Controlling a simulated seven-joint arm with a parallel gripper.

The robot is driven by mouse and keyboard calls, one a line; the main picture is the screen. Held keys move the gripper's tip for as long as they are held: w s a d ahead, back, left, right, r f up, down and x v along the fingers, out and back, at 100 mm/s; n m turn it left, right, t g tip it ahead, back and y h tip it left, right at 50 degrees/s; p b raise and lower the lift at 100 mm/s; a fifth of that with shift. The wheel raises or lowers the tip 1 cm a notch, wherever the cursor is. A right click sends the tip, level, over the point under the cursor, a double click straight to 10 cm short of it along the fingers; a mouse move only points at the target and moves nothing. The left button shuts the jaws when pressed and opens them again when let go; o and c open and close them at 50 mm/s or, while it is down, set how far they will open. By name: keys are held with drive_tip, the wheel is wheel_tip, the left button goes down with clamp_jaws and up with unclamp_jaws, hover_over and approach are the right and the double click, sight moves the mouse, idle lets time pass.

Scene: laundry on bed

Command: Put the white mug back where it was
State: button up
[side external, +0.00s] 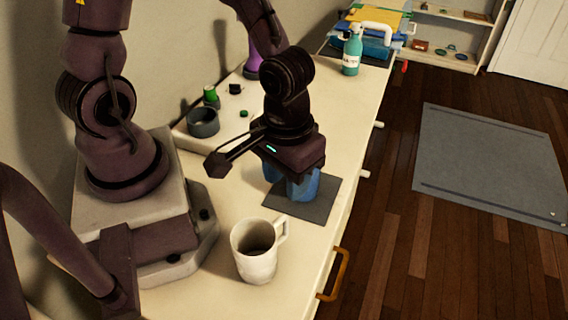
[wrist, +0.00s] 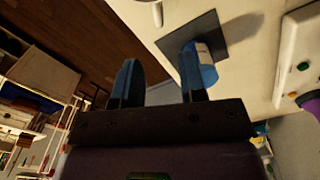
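The white mug (side external: 254,254) stands upright on the pale counter near its front, with its handle toward the upper right. It looks empty inside. My gripper (side external: 288,181) is behind and to the right of the mug, apart from it, pointing down over a dark grey mat (side external: 322,207). In the wrist view its two blue fingers are spread with nothing between them (wrist: 160,78). A blue cylinder with a pale label (wrist: 206,68) is on the mat beside the right finger. I cannot tell whether they touch.
A dark grey cup (side external: 203,122) and small green items stand on a raised white board to the left. A teal bottle (side external: 351,55) stands at the far end. An orange drawer handle (side external: 340,275) projects at the front. Counter between mug and mat is clear.

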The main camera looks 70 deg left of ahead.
drive_tip(key=w+a+r+m+t, duration=0.1)
drive_tip(key=w+r+t, duration=0.55)
drive_tip(key=w, duration=0.25)
wheel_tip(320, 180, up, 8)
drive_tip(key=f+m+t+h, duration=0.1)
drive_tip(key=m+t+h, duration=0.1)
drive_tip(key=m+h, duration=0.2)
drive_tip(key=s+a+r+g+y, duration=0.3)
drive_tip(key=s+a+r+y, duration=0.1)
drive_tip(key=s+a, duration=0.6)
drive_tip(key=shift+s+a+r, duration=0.25)
drive_tip(key=shift+s+r, duration=0.5)
drive_tip(key=shift+s, duration=0.15)
